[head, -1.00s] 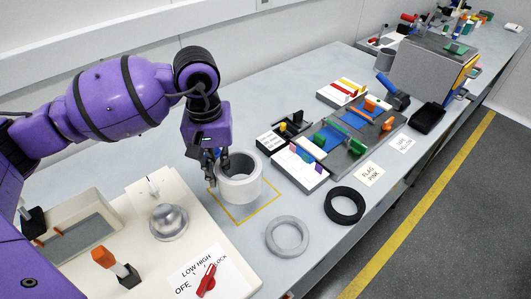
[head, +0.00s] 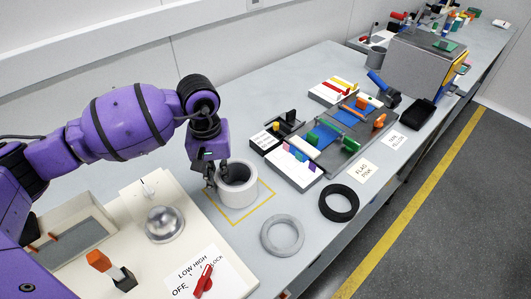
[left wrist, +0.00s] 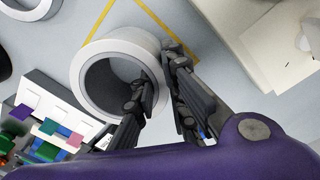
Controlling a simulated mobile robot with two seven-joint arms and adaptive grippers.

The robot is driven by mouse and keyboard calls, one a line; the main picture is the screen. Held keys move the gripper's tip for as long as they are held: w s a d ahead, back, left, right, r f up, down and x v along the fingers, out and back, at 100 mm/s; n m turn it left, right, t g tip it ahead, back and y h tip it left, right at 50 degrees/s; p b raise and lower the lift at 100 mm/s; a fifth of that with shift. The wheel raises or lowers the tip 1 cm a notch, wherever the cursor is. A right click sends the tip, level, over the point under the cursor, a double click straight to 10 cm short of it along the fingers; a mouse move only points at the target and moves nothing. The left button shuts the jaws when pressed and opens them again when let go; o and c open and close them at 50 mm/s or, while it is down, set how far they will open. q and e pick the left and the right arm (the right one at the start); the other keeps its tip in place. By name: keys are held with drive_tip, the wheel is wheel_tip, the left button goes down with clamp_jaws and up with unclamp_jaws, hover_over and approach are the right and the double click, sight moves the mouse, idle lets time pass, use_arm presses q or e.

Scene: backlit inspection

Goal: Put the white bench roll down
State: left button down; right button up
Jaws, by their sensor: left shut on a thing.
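The white bench roll (head: 238,194) is a short upright hollow cylinder with a dark opening. It stands over the yellow square outline (head: 256,209) on the grey bench; I cannot tell whether its underside touches the bench. My left gripper (head: 217,181) is shut on the left part of its wall. In the left wrist view, the fingers (left wrist: 160,85) straddle the roll's wall (left wrist: 128,42), one inside the opening and one outside. The yellow outline also shows there beyond the roll. My right gripper is not in view.
A grey ring (head: 282,235) and a black ring (head: 339,202) lie to the right. A cream panel (head: 120,215) with a metal dome (head: 164,224) and a red switch (head: 203,281) is at the left. A grey tray (head: 335,150) with coloured parts lies behind right.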

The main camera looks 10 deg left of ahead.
use_arm(q)
drive_tip(key=c, duration=1.8)
unclamp_jaws()
drive_tip(key=shift+s+f, duration=0.1)
drive_tip(key=shift+o, duration=0.2)
wheel_tip(320, 180, up, 12)
drive_tip(key=shift+a+r, duration=0.15)
drive_tip(key=shift+r, duration=0.05)
